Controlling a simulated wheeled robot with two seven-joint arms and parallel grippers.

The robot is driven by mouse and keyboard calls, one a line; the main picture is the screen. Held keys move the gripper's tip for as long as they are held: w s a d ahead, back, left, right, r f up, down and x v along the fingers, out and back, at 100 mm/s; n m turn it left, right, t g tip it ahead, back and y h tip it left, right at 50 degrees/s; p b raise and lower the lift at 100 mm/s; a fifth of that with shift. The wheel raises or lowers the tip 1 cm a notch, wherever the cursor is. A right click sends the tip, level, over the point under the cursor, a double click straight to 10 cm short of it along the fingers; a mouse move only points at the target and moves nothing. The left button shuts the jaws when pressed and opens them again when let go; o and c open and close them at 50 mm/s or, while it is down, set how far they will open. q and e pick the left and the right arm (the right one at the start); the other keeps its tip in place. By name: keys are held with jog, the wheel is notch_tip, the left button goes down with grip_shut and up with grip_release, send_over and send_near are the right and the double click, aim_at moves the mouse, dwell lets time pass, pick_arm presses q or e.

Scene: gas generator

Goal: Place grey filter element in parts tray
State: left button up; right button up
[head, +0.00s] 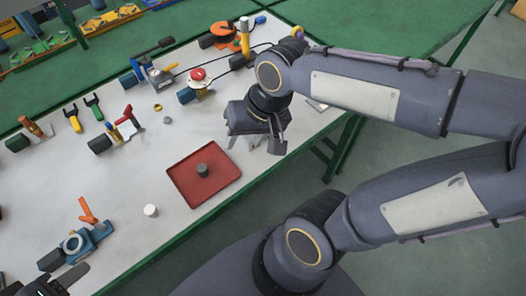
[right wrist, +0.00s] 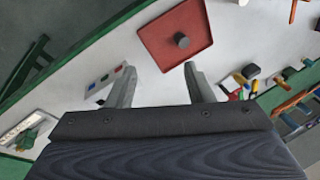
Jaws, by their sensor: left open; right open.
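The grey filter element (head: 202,170), a small dark grey cylinder, stands upright on the red parts tray (head: 225,184), near its middle. In the right wrist view the same element (right wrist: 182,40) stands on the tray (right wrist: 155,30), beyond the fingertips. My right gripper (head: 255,145) is open and empty, over the table just beyond the tray's upper right corner in the head view, apart from the element. My left gripper (head: 66,277) is only partly in view at the bottom left corner, away from the tray.
A white cylinder (head: 151,210) stands left of the tray. A blue clamp-like device (head: 78,246) with an orange part lies at the lower left. A red-topped device (head: 199,79) and several tools lie farther back. The table around the tray is mostly clear.

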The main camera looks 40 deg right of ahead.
jog(key=s+n+t, duration=0.1)
jog(key=s, duration=0.2)
jog(key=s+n+t+y, duration=0.1)
jog(key=s, duration=0.1)
jog(key=shift+s+d+f+n+t, duration=0.2)
jog(key=shift+d+n+t, duration=0.05)
jog(key=shift+n+t, duration=0.05)
